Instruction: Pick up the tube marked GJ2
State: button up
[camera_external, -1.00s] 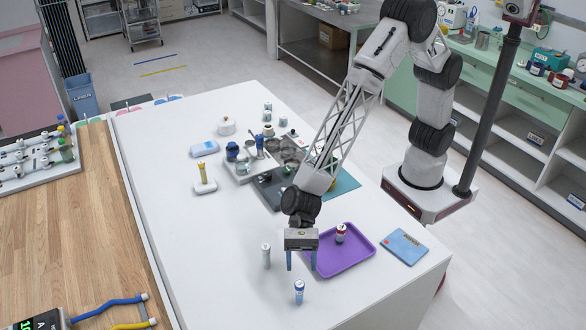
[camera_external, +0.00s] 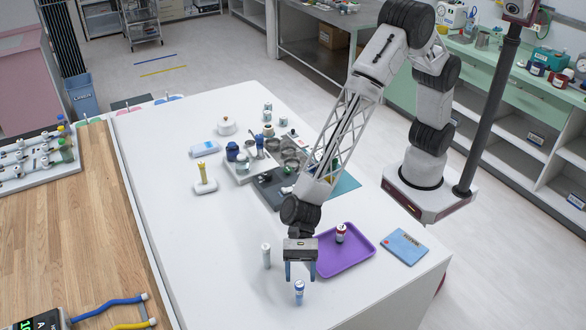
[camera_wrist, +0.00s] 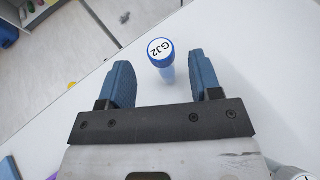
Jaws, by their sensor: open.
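The tube marked GJ2 (camera_wrist: 160,52) stands upright on the white table, its blue cap with the white GJ2 label facing up in the wrist view. In the external view the blue-capped tube (camera_external: 299,291) stands near the table's front edge. My gripper (camera_wrist: 162,84) is open, its two blue fingers on either side of the tube's line, with the tube just beyond the fingertips. In the external view my gripper (camera_external: 300,276) is low above the table, right behind the tube. Nothing is between the fingers that I can make out.
A white-capped tube (camera_external: 266,256) stands left of my gripper. A purple tray (camera_external: 348,262) holding a red-and-white bottle (camera_external: 340,233) lies to the right. A blue booklet (camera_external: 404,247) lies farther right. The table's front left area is clear.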

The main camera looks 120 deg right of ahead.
aim_at(299, 294)
jog(key=shift+a+f, duration=0.1)
jog(key=shift+x, duration=2.5)
jog(key=shift+w, duration=0.1)
jog(key=c, duration=1)
